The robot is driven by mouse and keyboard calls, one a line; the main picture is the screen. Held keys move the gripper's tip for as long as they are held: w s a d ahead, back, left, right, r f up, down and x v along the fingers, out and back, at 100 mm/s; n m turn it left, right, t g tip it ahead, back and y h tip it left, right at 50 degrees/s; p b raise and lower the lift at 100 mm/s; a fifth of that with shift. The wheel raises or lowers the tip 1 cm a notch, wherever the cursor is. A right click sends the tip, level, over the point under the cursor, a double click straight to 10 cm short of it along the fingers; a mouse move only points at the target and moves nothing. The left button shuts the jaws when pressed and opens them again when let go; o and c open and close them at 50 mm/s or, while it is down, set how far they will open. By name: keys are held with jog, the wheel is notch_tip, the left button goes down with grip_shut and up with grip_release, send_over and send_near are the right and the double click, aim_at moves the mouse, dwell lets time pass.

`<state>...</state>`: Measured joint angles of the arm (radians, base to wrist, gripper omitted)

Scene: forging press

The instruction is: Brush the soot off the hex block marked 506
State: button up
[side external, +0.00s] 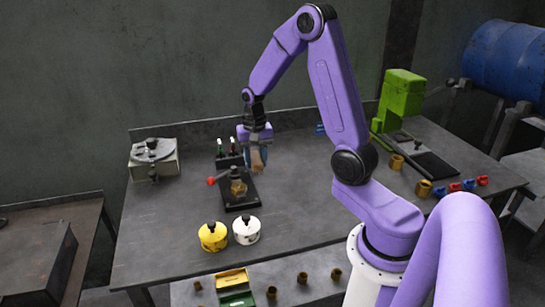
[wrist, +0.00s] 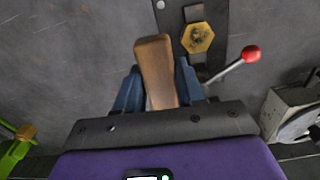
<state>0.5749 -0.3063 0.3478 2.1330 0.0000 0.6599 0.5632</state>
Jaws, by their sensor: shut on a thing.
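My gripper (side external: 257,148) is shut on a brush with a wooden body (wrist: 155,62), which stands between the blue fingers (wrist: 157,85) in the wrist view. The hex block (wrist: 198,37) is yellow-brass with a dark sooty patch on its top face. It sits on a dark fixture plate (side external: 241,204) with a red-knobbed lever (wrist: 250,53). In the side view the hex block (side external: 238,187) is small, just left of and below my gripper. The brush is apart from the block in the wrist view. The number on the block cannot be read.
A yellow pot (side external: 213,237) and a white pot (side external: 246,231) stand in front of the plate. A small rack with bottles (side external: 229,153) is behind it. A grey device (side external: 153,158) stands far left and a green press (side external: 401,98) right.

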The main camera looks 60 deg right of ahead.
send_over(238, 182)
jog(key=s+a, duration=0.1)
jog(key=a, duration=0.1)
jog(key=shift+s+d+f, duration=0.1)
jog(key=shift+d+f, duration=0.15)
jog(key=shift+f, duration=1.95)
jog(key=shift+f, duration=0.5)
jog(key=shift+s+a+r, duration=0.1)
jog(key=shift+s+a, duration=0.5)
jog(key=shift+a, duration=0.1)
jog(key=shift+w+d, duration=1.2)
jog(key=shift+d, duration=0.2)
